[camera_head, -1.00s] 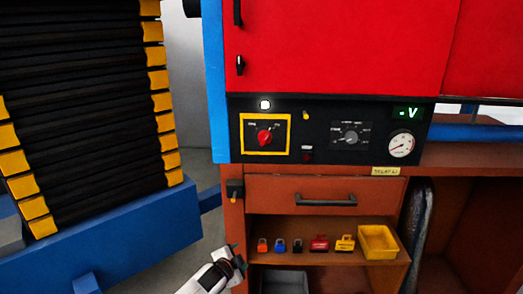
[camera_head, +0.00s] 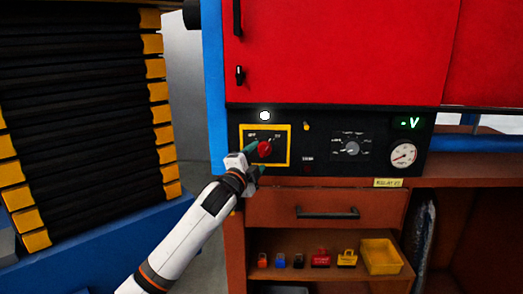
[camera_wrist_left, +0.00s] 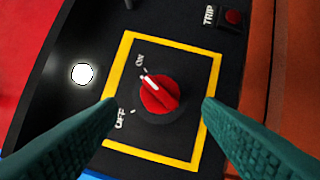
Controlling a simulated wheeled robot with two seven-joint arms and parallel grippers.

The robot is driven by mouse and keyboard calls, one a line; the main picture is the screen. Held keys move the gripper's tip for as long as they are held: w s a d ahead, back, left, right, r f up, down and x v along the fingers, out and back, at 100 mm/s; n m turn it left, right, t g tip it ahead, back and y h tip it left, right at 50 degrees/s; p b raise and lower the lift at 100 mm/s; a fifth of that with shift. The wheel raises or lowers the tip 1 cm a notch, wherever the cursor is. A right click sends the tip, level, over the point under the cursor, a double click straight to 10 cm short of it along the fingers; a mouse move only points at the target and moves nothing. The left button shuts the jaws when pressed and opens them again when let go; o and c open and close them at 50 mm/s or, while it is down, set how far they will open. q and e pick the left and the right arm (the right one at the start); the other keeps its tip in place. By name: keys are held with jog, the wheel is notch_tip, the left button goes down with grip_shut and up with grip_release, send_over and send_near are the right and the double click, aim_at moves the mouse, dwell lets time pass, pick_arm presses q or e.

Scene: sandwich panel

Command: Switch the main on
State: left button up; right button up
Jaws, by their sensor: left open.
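The main switch is a red rotary knob (camera_head: 265,148) in a yellow-framed square on the black panel. In the left wrist view the knob (camera_wrist_left: 159,96) has a white mark pointing at the ON label (camera_wrist_left: 139,60); the OFF label (camera_wrist_left: 121,118) is lower. My left gripper (camera_head: 256,160) is at the lower left of the knob in the head view and hides part of the frame. In the wrist view its green fingers (camera_wrist_left: 160,108) are open, one on each side of the knob, with visible gaps. My right gripper is not in view.
A round white lamp (camera_head: 264,116) glows above the switch. A TRIP button (camera_wrist_left: 234,17) is nearby in the wrist view. A selector dial (camera_head: 352,148) and a gauge (camera_head: 403,155) are further right. A drawer (camera_head: 290,209) and a shelf with padlocks and a yellow bin (camera_head: 381,257) are below.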

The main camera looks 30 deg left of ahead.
aim_at(262, 152)
pick_arm(q)
jog(key=shift+p+x, duration=0.3)
jog(key=shift+x, duration=1.8)
jog(key=c, duration=1)
jog(key=shift+o, duration=0.2)
jog(key=m+p, duration=0.1)
jog(key=p, duration=0.1)
jog(key=m+g+p, duration=0.1)
jog(key=p, duration=0.2)
jog(key=shift+r+h, duration=0.3)
jog(key=shift+r, duration=0.1)
jog(key=shift+f+m+p, duration=0.3)
jog(key=shift+m+p, duration=0.3)
jog(key=shift+p, duration=0.15)
jog(key=o, duration=1)
jog(key=shift+c, duration=0.2)
